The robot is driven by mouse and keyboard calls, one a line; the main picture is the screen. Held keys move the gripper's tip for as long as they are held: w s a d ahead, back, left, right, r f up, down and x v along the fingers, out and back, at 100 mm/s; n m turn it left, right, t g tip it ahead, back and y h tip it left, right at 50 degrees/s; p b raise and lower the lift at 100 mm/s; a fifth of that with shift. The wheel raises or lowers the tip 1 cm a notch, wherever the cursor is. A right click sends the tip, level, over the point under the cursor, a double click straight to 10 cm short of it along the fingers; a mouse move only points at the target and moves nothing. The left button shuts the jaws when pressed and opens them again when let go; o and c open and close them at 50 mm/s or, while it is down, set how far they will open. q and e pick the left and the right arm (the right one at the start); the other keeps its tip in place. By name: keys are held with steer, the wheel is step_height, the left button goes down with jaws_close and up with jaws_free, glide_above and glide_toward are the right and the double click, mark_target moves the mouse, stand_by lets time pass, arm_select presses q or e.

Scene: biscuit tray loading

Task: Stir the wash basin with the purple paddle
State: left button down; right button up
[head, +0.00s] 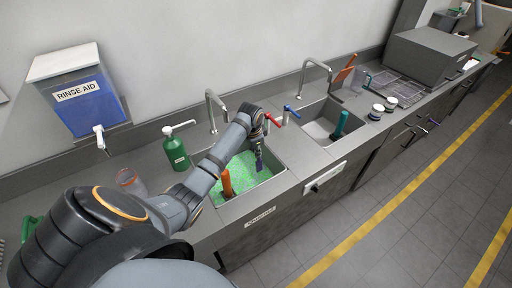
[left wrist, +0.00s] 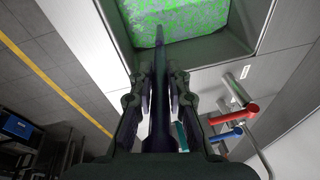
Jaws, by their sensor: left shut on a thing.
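The wash basin (head: 207,209) is the left sink, filled with green, purple-speckled liquid; its wall and liquid also show at the top of the left wrist view (left wrist: 225,50). My left gripper (head: 259,150) is over the basin's right part, pointing down. It is shut on the purple paddle (head: 260,164), which hangs down towards the liquid. In the left wrist view the dark purple paddle (left wrist: 159,85) runs between the two fingers, its far end over the green liquid. I cannot tell how deep its end reaches. My right gripper is not in view.
An orange-handled tool (head: 227,182) stands in the basin's left part. Red (head: 272,120) and blue (head: 291,112) tap levers are close behind my gripper. A second sink (head: 318,130) holds a teal-handled tool (head: 341,124). A green pump bottle (head: 175,150) stands left.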

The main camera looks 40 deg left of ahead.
arm_select(q)
steer(key=s+b+x, duration=0.2)
steer(key=b+x, duration=0.2)
steer(key=x, duration=0.5)
steer(key=shift+d+f, duration=0.25)
steer(key=shift+f, duration=0.1)
steer(key=shift+d, duration=0.1)
